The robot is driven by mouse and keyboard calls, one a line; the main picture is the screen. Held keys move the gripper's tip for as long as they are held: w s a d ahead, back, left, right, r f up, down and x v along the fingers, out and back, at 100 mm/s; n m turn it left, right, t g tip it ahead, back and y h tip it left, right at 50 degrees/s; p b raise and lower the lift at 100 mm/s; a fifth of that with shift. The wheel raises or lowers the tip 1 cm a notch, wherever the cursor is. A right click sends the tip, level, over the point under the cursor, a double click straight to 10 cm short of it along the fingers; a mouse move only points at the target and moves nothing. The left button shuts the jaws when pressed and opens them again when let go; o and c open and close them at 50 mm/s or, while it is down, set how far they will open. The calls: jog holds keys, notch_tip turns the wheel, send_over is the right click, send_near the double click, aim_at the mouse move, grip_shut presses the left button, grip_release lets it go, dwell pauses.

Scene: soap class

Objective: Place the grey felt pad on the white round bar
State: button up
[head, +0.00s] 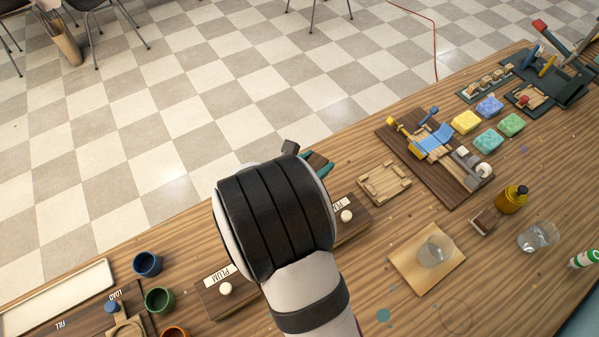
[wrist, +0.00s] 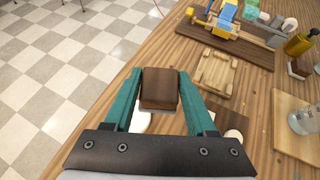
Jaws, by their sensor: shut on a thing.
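My gripper (wrist: 159,90) has teal fingers shut on a brown block (wrist: 158,84) in the wrist view. In the head view my arm hides most of the gripper; only a bit of teal and a dark end show past it. A small white round piece (head: 346,216) sits on a brown labelled board to the right of my arm. Another white round piece (head: 225,289) sits on a board marked PLUM to the left. I cannot tell which is the white round bar.
A slatted wooden tray (head: 384,184) lies right of my gripper. Beyond it is a dark board (head: 400,140) with blue and yellow parts. Colored sponge-like blocks, an amber bottle (head: 511,199) and a glass (head: 436,250) stand right. Small cups (head: 147,264) stand left.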

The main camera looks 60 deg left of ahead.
jog(key=s+a+f, duration=0.2)
jog(key=shift+a+f, duration=0.1)
jog(key=shift+a, duration=0.3)
jog(key=shift+s+a+f, duration=0.1)
jog(key=shift+f, duration=0.95)
jog(key=shift+s+a+f, duration=0.1)
jog(key=shift+f, duration=0.95)
jog(key=shift+f, duration=0.15)
